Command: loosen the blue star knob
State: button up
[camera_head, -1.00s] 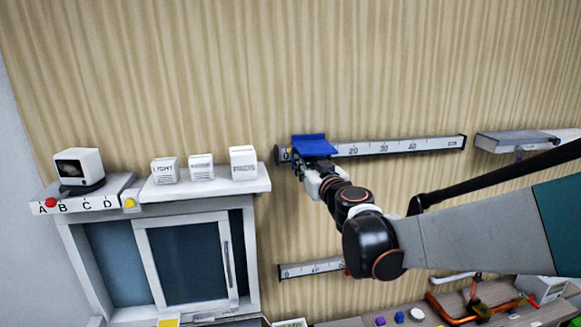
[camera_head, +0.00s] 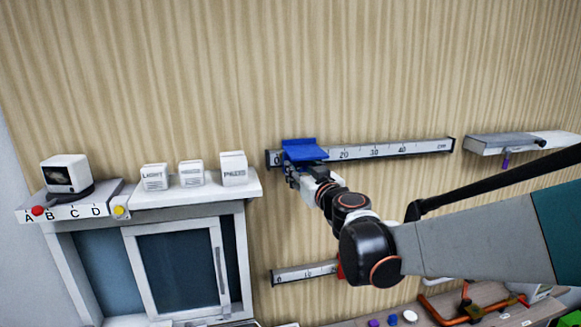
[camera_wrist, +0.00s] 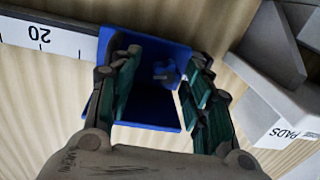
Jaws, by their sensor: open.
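The blue star knob (camera_wrist: 165,72) shows in the wrist view inside a blue bracket-shaped carriage (camera_wrist: 150,108). In the head view the carriage (camera_head: 303,150) sits near the left end of the upper scale rail (camera_head: 390,149); the knob is hidden there. My gripper (camera_wrist: 165,63) is open, with one green-padded finger on each side of the knob. The left finger overlaps the carriage in the picture. I cannot tell whether either finger touches the knob or carriage. In the head view my gripper (camera_head: 297,176) is just below the carriage.
A lower scale rail (camera_head: 300,272) is partly covered by my arm. A shelf (camera_head: 205,193) with white boxes and a small screen device (camera_head: 67,175) stands left, above a sliding-door cabinet (camera_head: 180,265). A grey wall shelf (camera_head: 500,143) is at right. Bare wall lies above the rail.

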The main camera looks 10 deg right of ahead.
jog(key=s, duration=1.1)
jog(key=shift+a, duration=0.2)
jog(key=shift+r, duration=0.1)
jog(key=w, duration=0.7)
jog(key=w+d, duration=0.1)
jog(key=w, duration=0.3)
jog(key=shift+d+r, duration=0.1)
jog(key=shift+r, duration=0.25)
jog(key=s+d+p, duration=0.1)
jog(key=s+p, duration=0.1)
jog(key=s, duration=1)
jog(key=shift+d+f+p, duration=0.2)
jog(key=shift+d+p, duration=0.1)
jog(key=shift+d, duration=0.1)
